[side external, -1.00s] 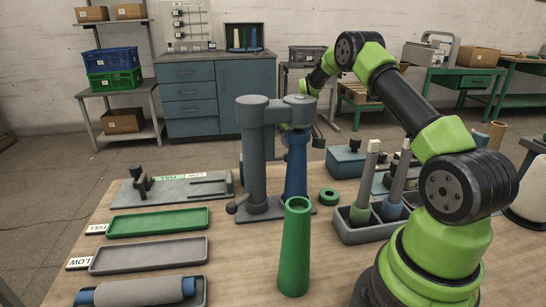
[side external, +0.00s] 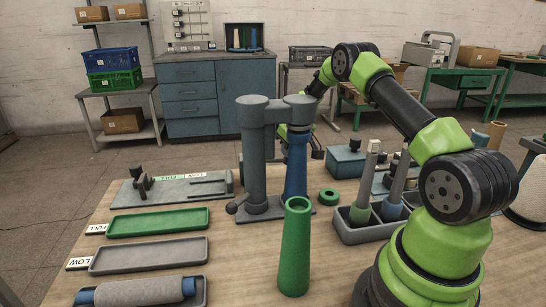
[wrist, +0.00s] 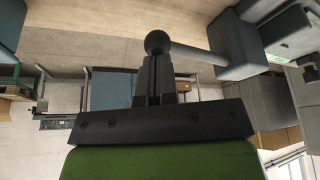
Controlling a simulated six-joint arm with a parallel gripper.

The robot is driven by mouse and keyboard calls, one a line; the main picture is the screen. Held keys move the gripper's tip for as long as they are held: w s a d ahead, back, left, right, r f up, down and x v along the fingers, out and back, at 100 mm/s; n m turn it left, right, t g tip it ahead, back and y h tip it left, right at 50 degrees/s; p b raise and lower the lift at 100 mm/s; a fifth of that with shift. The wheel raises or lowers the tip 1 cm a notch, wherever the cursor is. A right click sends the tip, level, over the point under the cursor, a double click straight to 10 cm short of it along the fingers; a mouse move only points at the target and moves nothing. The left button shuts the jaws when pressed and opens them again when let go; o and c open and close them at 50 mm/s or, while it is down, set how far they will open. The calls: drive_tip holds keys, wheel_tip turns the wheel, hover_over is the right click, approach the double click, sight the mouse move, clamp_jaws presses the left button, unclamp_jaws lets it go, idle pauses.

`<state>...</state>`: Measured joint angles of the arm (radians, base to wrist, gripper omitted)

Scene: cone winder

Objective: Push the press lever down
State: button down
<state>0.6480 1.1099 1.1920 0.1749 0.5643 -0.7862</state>
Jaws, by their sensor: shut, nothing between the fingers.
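The press (side external: 255,150) stands upright on the table in the side view, a grey column with a top arm over a blue cone (side external: 296,170). In the wrist view its lever (wrist: 200,53) is a pale rod ending in a dark ball knob (wrist: 157,42), joined to a grey body at right. My gripper (wrist: 155,62) is shut and empty, its fingertips close to the knob. I cannot tell whether they touch. In the side view my wrist is behind the press, and the fingertips and this lever end are hidden.
A green cone (side external: 295,250) stands in front of the press. A green tray (side external: 158,223) and a grey tray (side external: 148,256) lie at left. A grey holder (side external: 352,230) with upright spindles is at right. A dark knob (side external: 232,208) sticks out by the press base.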

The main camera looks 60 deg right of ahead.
drive_tip(key=shift+f, duration=0.7)
idle(1.2)
wheel_tip(320, 180, up, 9)
idle(1.1)
